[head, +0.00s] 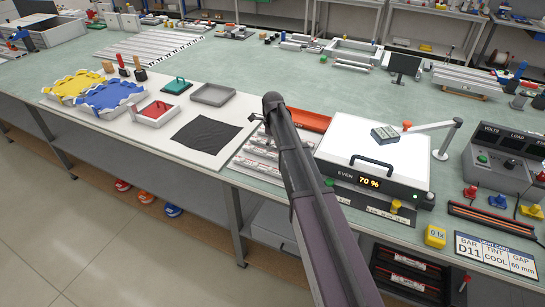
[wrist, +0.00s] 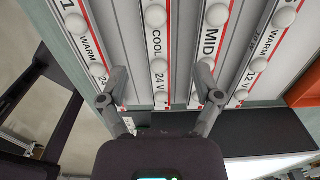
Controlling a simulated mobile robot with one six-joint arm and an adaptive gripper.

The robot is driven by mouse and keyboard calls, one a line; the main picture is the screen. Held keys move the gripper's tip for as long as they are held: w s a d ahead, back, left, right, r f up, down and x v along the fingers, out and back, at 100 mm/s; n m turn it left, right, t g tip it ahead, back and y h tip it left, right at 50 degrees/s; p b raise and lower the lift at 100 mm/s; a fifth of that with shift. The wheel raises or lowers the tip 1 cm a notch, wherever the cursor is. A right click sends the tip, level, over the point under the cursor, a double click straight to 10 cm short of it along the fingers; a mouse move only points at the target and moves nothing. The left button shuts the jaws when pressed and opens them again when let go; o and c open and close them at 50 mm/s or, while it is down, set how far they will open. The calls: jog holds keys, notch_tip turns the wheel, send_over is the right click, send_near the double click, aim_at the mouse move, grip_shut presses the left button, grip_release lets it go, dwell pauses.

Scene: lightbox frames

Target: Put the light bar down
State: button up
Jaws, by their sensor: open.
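Several white light bars (head: 252,160) with red edges lie side by side in a rack beside the lightbox, partly behind my arm. In the wrist view, the bar marked COOL 24 V (wrist: 157,42) lies between my open fingers. Bars marked MID (wrist: 212,45) and WARM (wrist: 85,40) lie on either side of it. My gripper (wrist: 161,78) is open with nothing held. Its fingertips overlap the near ends of the bars in the picture; I cannot tell whether they touch. In the head view the gripper is mostly hidden by my arm.
The white lightbox (head: 372,165) reads EVEN 70 %. A card (head: 495,255) reads BAR D11, TINT COOL, GAP 60 mm. A black cloth (head: 205,136) lies left of the bars. An orange tray (head: 311,119) is behind. Dark slots holding bars (head: 408,275) are at the lower right.

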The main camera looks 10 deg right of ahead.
aim_at(272, 152)
jog(key=shift+f, duration=0.2)
notch_tip(272, 152, down, 5)
jog(key=b, duration=0.5)
jog(key=shift+s+a, duration=0.1)
jog(key=shift+r, duration=0.1)
dwell(0.3)
grip_shut()
